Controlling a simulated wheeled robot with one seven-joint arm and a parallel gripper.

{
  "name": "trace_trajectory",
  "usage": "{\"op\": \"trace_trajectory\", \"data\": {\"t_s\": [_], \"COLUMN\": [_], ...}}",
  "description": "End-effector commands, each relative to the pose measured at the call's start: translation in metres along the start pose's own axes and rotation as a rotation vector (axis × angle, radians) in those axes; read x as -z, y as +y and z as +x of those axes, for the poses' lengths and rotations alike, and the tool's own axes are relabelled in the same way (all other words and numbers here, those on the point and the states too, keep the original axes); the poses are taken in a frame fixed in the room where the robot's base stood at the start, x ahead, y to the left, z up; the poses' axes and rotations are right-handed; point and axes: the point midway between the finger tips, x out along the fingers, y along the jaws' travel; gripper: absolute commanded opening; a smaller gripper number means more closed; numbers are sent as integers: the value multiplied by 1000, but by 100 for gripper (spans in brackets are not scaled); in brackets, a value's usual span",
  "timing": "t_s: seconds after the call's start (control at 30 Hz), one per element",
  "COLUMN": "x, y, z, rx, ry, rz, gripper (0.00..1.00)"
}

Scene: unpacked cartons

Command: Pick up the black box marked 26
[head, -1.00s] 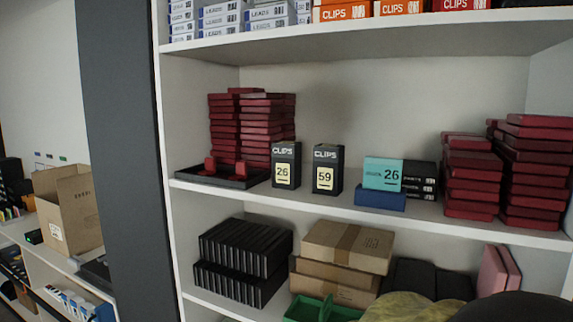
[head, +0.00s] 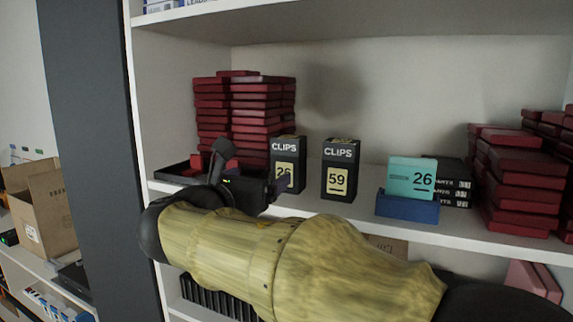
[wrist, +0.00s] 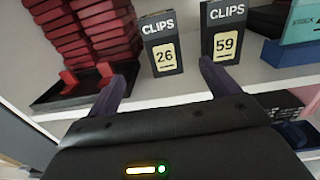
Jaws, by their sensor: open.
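The black box marked 26 (head: 285,160) stands upright on the middle shelf, with "CLIPS" on top and a pale yellow label. In the head view my gripper hides the lower left of it. In the wrist view the black box marked 26 (wrist: 162,44) stands whole beyond my fingers. My gripper (wrist: 162,82) is open and empty, its two dark fingers pointing at the shelf. The box shows between the fingertips but farther back, apparently apart from them. In the head view my gripper (head: 247,168) is at the shelf's front edge.
A similar black box marked 59 (head: 340,170) stands just right, close to my right finger in the wrist view. A teal box marked 26 (head: 411,178) sits in a blue holder (head: 407,207). Red boxes (head: 262,105) are stacked behind left, beside a dark tray (head: 175,172).

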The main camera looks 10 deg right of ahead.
Motion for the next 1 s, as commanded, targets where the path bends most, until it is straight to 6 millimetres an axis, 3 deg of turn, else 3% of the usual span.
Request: {"op": "trace_trajectory", "data": {"t_s": [0.37,1.0], "x": [-1,-1], "y": [0,-1], "z": [10,116], "rx": [2,2], "ry": [3,5], "rz": [0,0], "gripper": [87,87]}}
